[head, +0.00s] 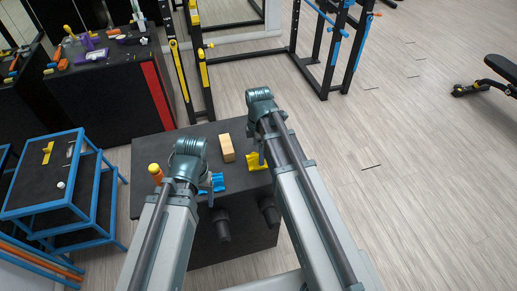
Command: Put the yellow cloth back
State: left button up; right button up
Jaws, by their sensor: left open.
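A yellow piece that looks like the cloth (256,166) lies on the black box top (145,151), close to the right arm, which hides part of it. My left gripper (209,195) is low over the box's near part, beside a blue piece (218,182). It is open, and I see nothing held in it. My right gripper (262,155) is small and mostly hidden behind its own arm, right beside the yellow piece. I cannot tell whether it touches the piece or is open or shut.
A wooden block (227,148) and an orange-yellow cylinder (156,174) stand on the box. A blue-framed rack (72,185) is at left, a cluttered black counter (110,85) behind. Black rack posts (297,30) stand at the back. Floor at right is clear up to a bench (497,80).

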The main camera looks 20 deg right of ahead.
notch_tip(320, 180, up, 10)
jog(key=p, duration=0.8)
jog(key=shift+f, duration=0.2)
jog(key=shift+f, duration=0.15)
notch_tip(320, 180, down, 13)
jog(key=b, duration=1.3)
jog(key=shift+f, duration=0.2)
jog(key=shift+r, duration=0.1)
